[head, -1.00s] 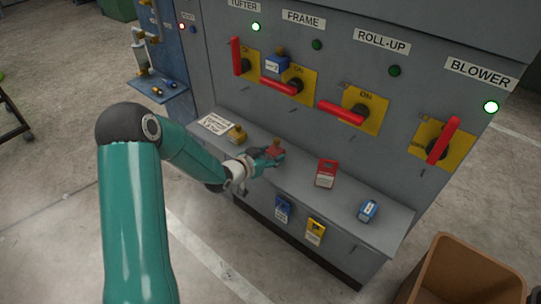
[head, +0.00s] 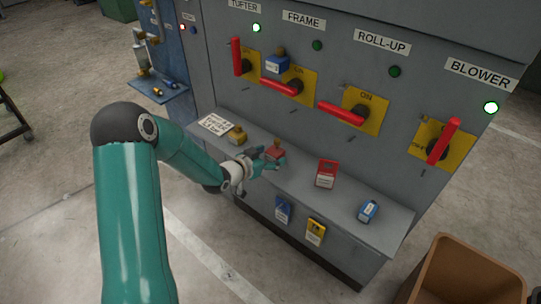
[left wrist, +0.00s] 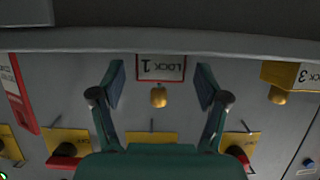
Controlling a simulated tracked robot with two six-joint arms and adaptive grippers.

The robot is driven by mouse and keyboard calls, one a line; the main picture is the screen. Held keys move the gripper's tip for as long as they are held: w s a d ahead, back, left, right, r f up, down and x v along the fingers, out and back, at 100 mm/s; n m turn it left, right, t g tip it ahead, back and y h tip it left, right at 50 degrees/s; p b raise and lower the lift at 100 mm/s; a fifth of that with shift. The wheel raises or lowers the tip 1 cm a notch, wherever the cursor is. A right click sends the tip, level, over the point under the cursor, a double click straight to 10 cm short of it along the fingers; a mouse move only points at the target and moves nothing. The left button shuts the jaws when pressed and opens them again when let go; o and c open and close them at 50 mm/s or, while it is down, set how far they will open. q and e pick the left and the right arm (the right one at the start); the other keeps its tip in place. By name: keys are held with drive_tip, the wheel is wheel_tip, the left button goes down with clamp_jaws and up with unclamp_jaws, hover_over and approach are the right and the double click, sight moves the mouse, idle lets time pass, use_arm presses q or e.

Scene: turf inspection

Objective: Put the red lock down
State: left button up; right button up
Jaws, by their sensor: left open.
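The red lock (head: 275,154), with a brass-coloured top, stands on the grey shelf (head: 299,181) below the switches. In the left wrist view the red lock (left wrist: 161,68) appears upside down, with a white label reading LOCK 1. My left gripper (head: 266,161) is at the shelf beside the lock. In the left wrist view my left gripper (left wrist: 160,86) is open, with one finger on each side of the lock and a gap to both. My right gripper is not in view.
Blue (head: 283,209) and yellow (head: 315,231) tags hang on the front. A brown bin (head: 463,274) stands at lower right.

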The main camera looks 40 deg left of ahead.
use_arm(q)
drive_tip(key=v, duration=1.1)
drive_tip(key=shift+s, duration=0.1)
